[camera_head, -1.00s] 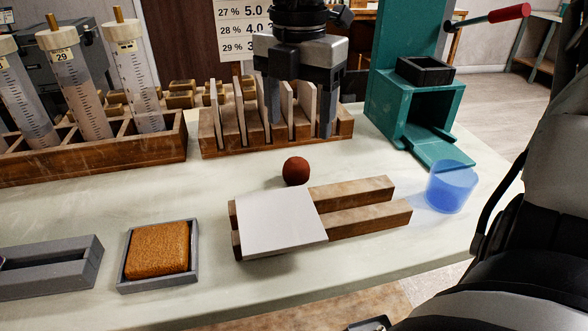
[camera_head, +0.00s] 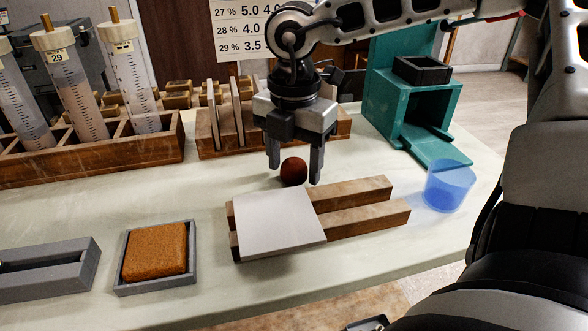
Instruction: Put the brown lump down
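The brown lump (camera_head: 293,171) is a small dark reddish-brown ball. It rests on the pale tabletop, just behind the white tile (camera_head: 278,222) that lies across two wooden bars. My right gripper (camera_head: 296,172) points down over the lump with its fingers apart, one to the left of it and one to the right. I see a gap on each side, wider on the right, so the gripper is open. The lump's front and sides show clearly. My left gripper is not in view.
A wooden slotted rack (camera_head: 212,140) with upright boards stands just behind the gripper. A teal press (camera_head: 385,100) and a blue cup (camera_head: 448,186) are to the right. A grey tray with an orange sponge (camera_head: 155,250) is front left. Clear tabletop lies left of the lump.

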